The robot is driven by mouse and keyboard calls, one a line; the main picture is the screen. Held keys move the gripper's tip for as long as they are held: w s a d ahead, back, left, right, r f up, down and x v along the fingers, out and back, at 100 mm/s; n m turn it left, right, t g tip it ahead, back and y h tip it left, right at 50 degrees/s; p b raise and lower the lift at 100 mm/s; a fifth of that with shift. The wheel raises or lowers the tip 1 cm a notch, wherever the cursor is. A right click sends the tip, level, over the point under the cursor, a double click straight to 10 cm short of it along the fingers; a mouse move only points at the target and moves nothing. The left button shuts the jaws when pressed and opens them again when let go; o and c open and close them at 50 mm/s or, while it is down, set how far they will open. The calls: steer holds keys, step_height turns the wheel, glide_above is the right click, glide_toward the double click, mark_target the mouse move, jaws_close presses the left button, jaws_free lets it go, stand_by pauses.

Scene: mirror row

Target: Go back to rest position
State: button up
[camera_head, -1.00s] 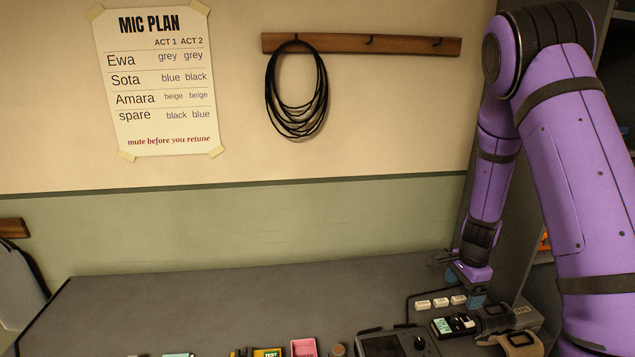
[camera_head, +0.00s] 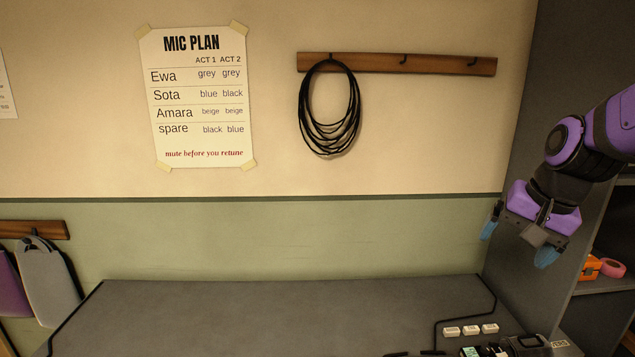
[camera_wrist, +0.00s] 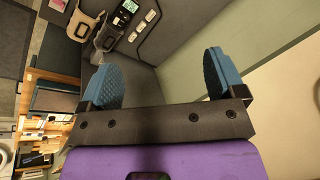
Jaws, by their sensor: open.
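My gripper (camera_head: 518,240) is at the right of the head view, raised above the right end of the grey table (camera_head: 300,310). Its two blue fingertips are apart with nothing between them. In the wrist view my gripper (camera_wrist: 162,82) also shows open and empty, with the table surface and wall beyond it. My purple arm comes in from the right edge of the head view.
Small white blocks (camera_head: 470,330) and dark devices (camera_head: 530,345) lie at the table's right front. A grey shelf unit (camera_head: 540,120) with orange and pink items stands behind my gripper. A black cable coil (camera_head: 330,110) hangs on the wall. The table's middle is clear.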

steer(key=s+a+r+n+t, duration=0.1)
steer(key=s+r+n, duration=0.2)
steer(key=s, duration=0.4)
steer(key=s+a+r+n+t+h, duration=0.1)
steer(key=s+r+n, duration=0.2)
steer(key=s, duration=0.5)
steer(key=shift+r+h, duration=0.3)
steer(key=shift+r, duration=0.4)
